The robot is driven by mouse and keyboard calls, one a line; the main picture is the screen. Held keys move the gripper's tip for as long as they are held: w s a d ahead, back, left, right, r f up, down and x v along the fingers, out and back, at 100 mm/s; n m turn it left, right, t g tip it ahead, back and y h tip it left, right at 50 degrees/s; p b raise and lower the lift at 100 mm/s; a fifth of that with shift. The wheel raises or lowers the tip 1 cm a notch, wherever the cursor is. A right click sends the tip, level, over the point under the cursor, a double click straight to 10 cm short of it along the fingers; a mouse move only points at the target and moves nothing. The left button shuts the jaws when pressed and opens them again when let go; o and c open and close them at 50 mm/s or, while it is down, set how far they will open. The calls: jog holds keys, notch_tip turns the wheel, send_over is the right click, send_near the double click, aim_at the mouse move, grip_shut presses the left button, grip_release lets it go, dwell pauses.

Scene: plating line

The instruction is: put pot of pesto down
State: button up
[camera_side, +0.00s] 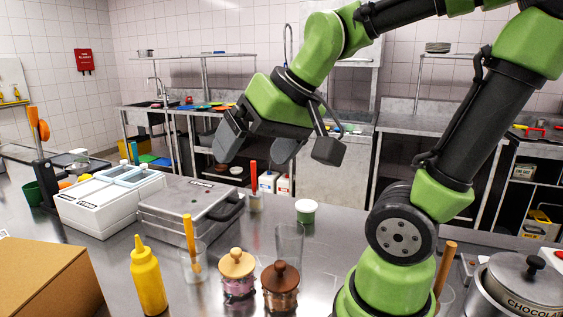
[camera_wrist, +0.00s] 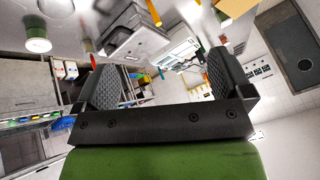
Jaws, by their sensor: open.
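In the wrist view a green and white pot (camera_wrist: 37,38) shows at the upper left, well outside my fingers. My gripper (camera_side: 256,152) is open and empty, high above the counter and up to the left of the pot. In the wrist view both ridged finger pads of my gripper (camera_wrist: 166,72) are apart with nothing between them.
The clear glass (camera_side: 289,243) and two jars with knobbed lids, one pink (camera_side: 238,280) and one brown (camera_side: 281,290), stand in front. A yellow squeeze bottle (camera_side: 148,280), a grey lidded box (camera_side: 190,208) and a cardboard box (camera_side: 45,280) are left. A chocolate pot (camera_side: 520,285) is right.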

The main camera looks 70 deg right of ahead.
jog(key=shift+n+y, duration=0.8)
jog(key=shift+y, duration=0.1)
jog(key=s+a, duration=0.4)
jog(key=s, duration=0.1)
jog(key=shift+s+a, duration=0.2)
jog(key=shift+c, duration=0.4)
jog(key=shift+w, duration=0.1)
